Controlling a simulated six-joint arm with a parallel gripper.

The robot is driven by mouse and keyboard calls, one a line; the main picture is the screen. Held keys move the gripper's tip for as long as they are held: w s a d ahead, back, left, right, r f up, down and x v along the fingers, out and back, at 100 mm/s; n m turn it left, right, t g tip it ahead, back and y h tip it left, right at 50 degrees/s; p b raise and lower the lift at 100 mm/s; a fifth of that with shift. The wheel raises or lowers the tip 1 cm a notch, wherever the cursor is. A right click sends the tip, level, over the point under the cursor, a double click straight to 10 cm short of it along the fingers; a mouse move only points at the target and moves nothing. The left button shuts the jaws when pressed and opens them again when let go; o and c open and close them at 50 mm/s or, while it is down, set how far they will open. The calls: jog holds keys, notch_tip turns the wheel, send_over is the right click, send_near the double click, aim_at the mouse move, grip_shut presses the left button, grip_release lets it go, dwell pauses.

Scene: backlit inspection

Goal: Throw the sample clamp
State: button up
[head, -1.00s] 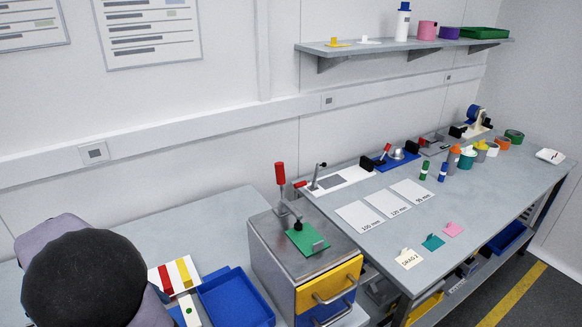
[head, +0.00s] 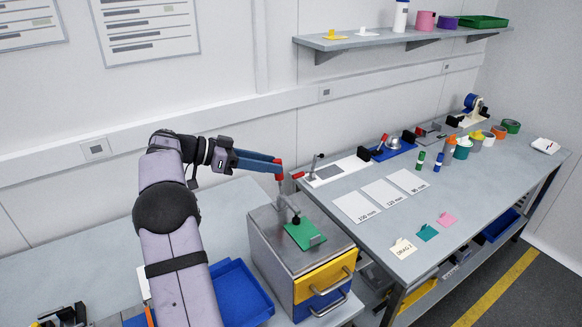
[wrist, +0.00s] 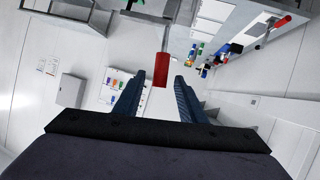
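The sample clamp is a grey toggle clamp with a red handle (head: 279,170), mounted on top of the grey cabinet. Its handle stands upright. Its black-tipped arm (head: 295,219) reaches over a green plate (head: 304,235); I cannot tell whether the tip presses on it. My gripper (head: 279,163) reaches in from the left at the handle's upper part. In the wrist view, my gripper (wrist: 159,79) has its blue fingers apart, with the red handle (wrist: 161,70) showing between them and gaps on both sides.
The cabinet has a yellow drawer (head: 322,278) and a blue drawer below. A blue tray (head: 240,292) lies left of the cabinet. The right bench holds another red-handled clamp (head: 316,160), size cards, tapes and bottles. A shelf (head: 400,39) hangs on the back wall.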

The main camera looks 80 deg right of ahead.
jog(key=p+x, duration=0.3)
jog(key=x, duration=0.4)
jog(key=shift+p, duration=0.35)
grip_shut()
